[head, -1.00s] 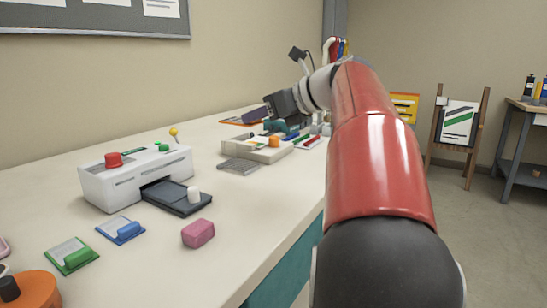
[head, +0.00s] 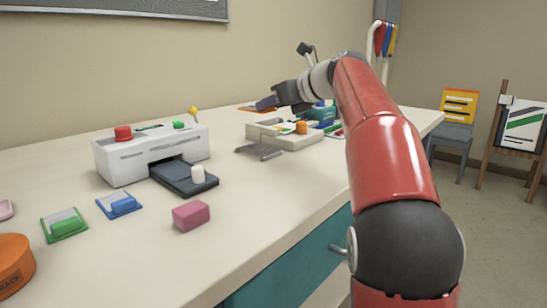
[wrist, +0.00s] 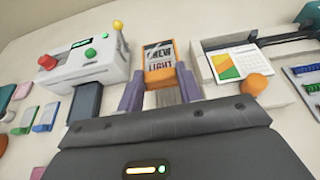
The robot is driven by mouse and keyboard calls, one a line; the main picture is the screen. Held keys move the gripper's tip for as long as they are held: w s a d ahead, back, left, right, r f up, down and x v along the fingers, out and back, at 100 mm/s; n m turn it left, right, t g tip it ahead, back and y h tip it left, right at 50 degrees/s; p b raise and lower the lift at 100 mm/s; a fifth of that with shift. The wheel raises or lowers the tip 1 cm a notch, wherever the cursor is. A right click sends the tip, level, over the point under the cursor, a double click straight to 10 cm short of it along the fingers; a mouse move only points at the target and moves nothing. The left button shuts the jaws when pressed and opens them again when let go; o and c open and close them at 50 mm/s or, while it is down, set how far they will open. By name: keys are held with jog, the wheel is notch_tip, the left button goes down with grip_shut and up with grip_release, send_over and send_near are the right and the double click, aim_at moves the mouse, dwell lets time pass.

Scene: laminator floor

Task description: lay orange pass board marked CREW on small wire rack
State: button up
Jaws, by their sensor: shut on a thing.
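The orange pass board marked CREW (wrist: 159,62), with LIGHT printed lower down, is between the two purple fingers of my gripper (wrist: 160,85) in the wrist view. The gripper is shut on it. In the head view my gripper (head: 266,103) is above the counter, behind the small wire rack in the picture. The small grey wire rack (head: 258,151) lies flat on the counter in front of a beige box. In the wrist view I cannot make out the rack clearly.
The white laminator (head: 150,153) with red and green buttons stands left of the rack; it also shows in the wrist view (wrist: 85,70). The beige box (head: 285,136) with an orange knob is right beside the rack. A pink block (head: 191,215) lies nearer. Counter between is clear.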

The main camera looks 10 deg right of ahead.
aim_at(273, 153)
notch_tip(273, 153, down, 10)
jog(key=b, duration=0.3)
jog(key=shift+r, duration=0.1)
jog(key=o, duration=1)
jog(key=shift+o, duration=0.2)
jog(key=p+v, duration=0.1)
jog(key=v, duration=1)
jog(key=shift+s+d+r, duration=0.15)
jog(key=shift+d, duration=0.05)
jog(key=shift+s+d+r, duration=0.1)
jog(key=shift+s, duration=0.15)
